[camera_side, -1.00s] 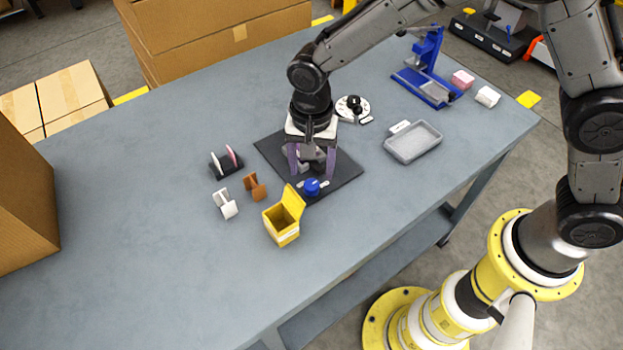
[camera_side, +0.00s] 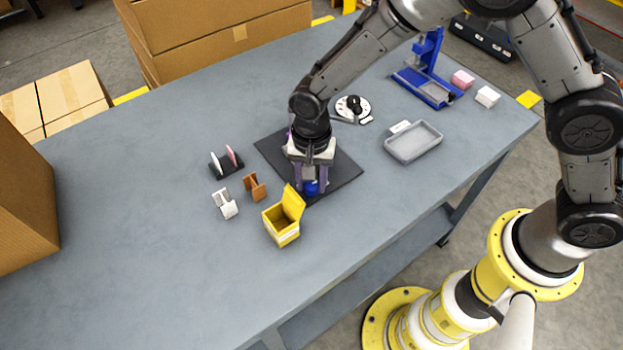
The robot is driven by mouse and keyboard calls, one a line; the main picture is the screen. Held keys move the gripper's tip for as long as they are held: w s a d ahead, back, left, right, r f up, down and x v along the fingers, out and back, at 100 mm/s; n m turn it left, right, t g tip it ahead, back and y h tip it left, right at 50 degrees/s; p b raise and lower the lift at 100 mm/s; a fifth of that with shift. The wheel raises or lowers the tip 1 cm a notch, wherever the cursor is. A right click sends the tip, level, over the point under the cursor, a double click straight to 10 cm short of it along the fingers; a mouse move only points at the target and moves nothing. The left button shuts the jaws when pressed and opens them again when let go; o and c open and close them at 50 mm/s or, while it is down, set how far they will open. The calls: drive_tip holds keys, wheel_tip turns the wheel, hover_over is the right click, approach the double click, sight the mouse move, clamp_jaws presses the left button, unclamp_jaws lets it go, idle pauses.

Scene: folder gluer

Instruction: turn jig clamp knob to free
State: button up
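The blue jig clamp knob (camera_side: 311,188) is near the front corner of the black mat (camera_side: 346,172). My gripper (camera_side: 311,186) points down over it, with one finger at its left and one at its right. The knob shows low between the fingers. I cannot tell whether the fingers touch it. My gripper's body hides the jig behind the knob and much of the mat's middle.
A yellow open-lidded box (camera_side: 282,232) stands close in front of the knob. An orange-brown holder (camera_side: 255,187), a white holder (camera_side: 225,204) and a dark rack (camera_side: 226,163) are at left. A grey tray (camera_side: 413,143) and a round white dial (camera_side: 352,108) lie to the right and behind.

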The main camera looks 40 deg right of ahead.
clamp_jaws()
drive_tip(key=shift+n, duration=0.4)
drive_tip(key=n, duration=0.4)
drive_tip(key=shift+r, duration=0.1)
drive_tip(key=n, duration=0.3)
drive_tip(key=shift+n, duration=0.3)
drive_tip(key=n, duration=0.9)
drive_tip(key=shift+n, duration=0.4)
